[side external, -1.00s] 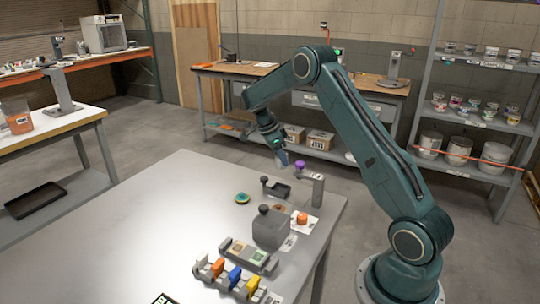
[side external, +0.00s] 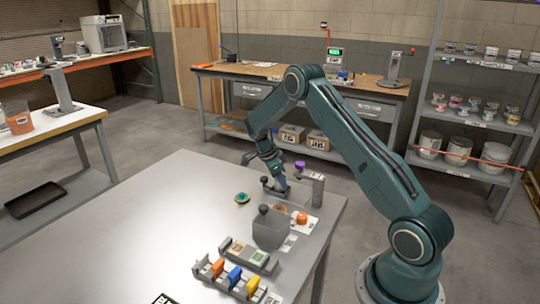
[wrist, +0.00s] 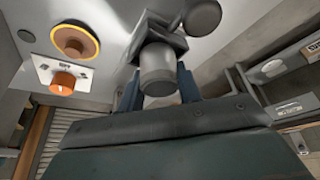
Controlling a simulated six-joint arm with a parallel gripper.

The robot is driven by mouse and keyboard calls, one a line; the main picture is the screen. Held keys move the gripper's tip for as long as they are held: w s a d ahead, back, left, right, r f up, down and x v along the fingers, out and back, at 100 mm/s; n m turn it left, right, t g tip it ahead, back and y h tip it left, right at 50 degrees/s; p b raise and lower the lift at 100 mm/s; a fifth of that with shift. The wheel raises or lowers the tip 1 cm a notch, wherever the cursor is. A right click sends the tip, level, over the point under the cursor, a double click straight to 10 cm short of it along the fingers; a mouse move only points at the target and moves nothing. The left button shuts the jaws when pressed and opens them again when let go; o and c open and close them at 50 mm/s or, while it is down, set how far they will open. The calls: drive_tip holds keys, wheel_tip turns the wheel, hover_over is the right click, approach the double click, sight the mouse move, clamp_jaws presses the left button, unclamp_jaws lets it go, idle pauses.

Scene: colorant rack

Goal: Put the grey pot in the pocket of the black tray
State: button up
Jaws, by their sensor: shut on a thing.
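The grey pot (wrist: 157,70) is between the fingers of my gripper (wrist: 158,88), which is shut on it. The black tray (wrist: 150,28) shows partly behind the pot in the wrist view, with a round dark knob beside it. In the side view my gripper (side external: 277,184) is low over the black tray (side external: 267,188), near the table's far edge. The arm and gripper hide most of the tray and the pot there. I cannot tell whether the pot's lower end is inside the pocket or just above it.
A coloured rack (side external: 236,278) is in front. The table's left is clear.

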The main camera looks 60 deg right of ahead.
drive_tip(key=shift+f, duration=0.35)
drive_tip(key=shift+f, duration=0.15)
drive_tip(key=o, duration=1)
drive_tip(key=shift+v, duration=6.15)
